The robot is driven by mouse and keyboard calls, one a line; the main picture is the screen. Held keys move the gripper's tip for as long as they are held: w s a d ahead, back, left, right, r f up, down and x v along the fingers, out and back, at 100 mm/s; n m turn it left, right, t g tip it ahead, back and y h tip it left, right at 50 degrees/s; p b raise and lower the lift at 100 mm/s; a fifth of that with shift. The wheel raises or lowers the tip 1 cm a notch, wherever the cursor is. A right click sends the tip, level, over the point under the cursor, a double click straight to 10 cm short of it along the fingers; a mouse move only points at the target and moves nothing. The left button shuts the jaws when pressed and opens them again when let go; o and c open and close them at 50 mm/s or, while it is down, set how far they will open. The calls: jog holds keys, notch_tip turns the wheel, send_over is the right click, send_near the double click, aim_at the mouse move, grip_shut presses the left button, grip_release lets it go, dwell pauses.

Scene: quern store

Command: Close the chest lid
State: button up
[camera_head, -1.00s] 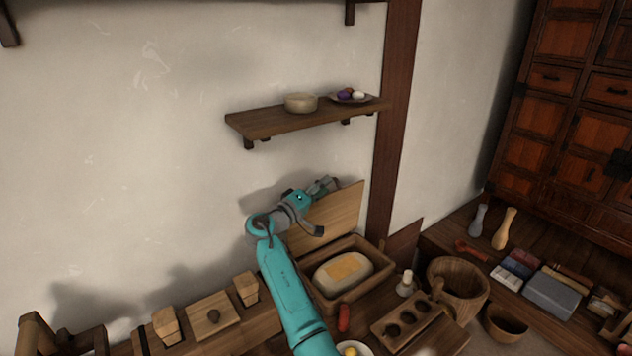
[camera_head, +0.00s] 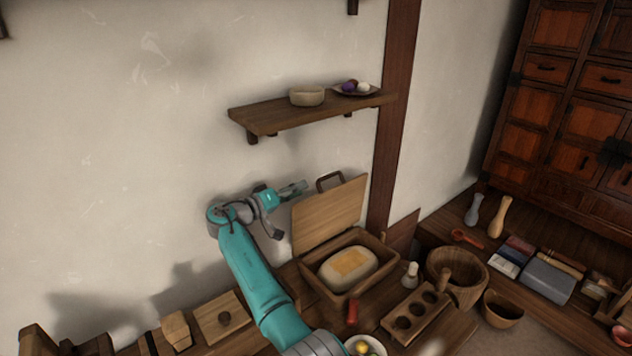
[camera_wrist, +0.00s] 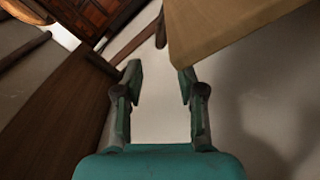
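The chest (camera_head: 352,285) stands on the bench against the wall, with a pale oval block (camera_head: 347,268) bearing a tan patch inside it. The lid (camera_wrist: 225,25) shows there above the right finger.
A shelf (camera_head: 270,118) with a bowl (camera_head: 307,96) and a plate (camera_head: 355,90) hangs above the lid. A red-handled item (camera_head: 352,312), a small pale bottle (camera_head: 410,275) and a wooden tub (camera_head: 456,275) stand close to the chest. A lidded box (camera_head: 222,318) is at the left.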

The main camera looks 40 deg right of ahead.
aim_at(319, 180)
jog(key=d, duration=0.8)
jog(key=shift+w, duration=0.2)
grip_shut()
